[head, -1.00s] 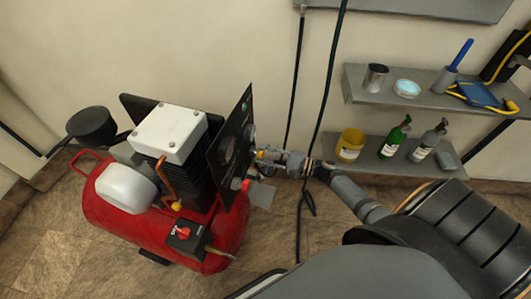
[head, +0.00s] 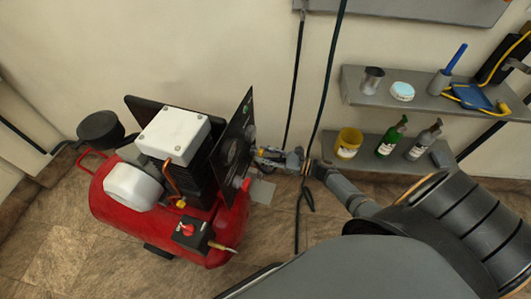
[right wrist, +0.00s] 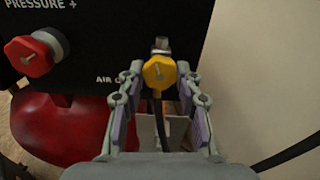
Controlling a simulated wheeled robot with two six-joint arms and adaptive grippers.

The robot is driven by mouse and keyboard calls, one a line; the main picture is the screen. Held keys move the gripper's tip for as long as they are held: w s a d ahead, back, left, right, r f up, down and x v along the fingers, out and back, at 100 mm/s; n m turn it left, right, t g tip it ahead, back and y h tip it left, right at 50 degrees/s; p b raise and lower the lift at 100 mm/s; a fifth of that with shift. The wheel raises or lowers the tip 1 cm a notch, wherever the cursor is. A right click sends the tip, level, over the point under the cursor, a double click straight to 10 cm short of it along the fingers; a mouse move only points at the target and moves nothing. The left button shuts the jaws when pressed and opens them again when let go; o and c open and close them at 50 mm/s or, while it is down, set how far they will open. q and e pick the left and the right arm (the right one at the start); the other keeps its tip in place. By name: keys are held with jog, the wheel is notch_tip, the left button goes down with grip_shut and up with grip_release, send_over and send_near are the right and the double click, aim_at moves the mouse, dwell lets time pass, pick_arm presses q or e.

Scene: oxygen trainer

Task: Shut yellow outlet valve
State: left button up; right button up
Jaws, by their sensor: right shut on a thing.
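The yellow outlet valve (right wrist: 160,72) is a faceted knob on a metal stem, low on the black panel (right wrist: 95,30), in the right wrist view. My right gripper (right wrist: 159,74) has its fingertips on either side of the knob and is shut on it. In the head view my right gripper (head: 262,154) reaches in from the right to the panel's face, and the fingers mostly hide the valve. The panel belongs to a red compressor (head: 120,206) on the floor. My left gripper is not in view.
A red knob (right wrist: 30,55) sits left of the valve, under the word PRESSURE. A dark hose hangs below the valve. Wall shelves (head: 365,98) with a yellow cup (head: 347,144) and bottles stand at right. Dark cables hang along the wall behind my right arm.

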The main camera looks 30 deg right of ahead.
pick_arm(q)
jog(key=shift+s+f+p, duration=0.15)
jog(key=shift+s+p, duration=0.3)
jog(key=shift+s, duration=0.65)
pick_arm(e)
jog(key=m, duration=0.3)
jog(key=shift+s+f, duration=0.1)
jog(key=shift+m, duration=0.3)
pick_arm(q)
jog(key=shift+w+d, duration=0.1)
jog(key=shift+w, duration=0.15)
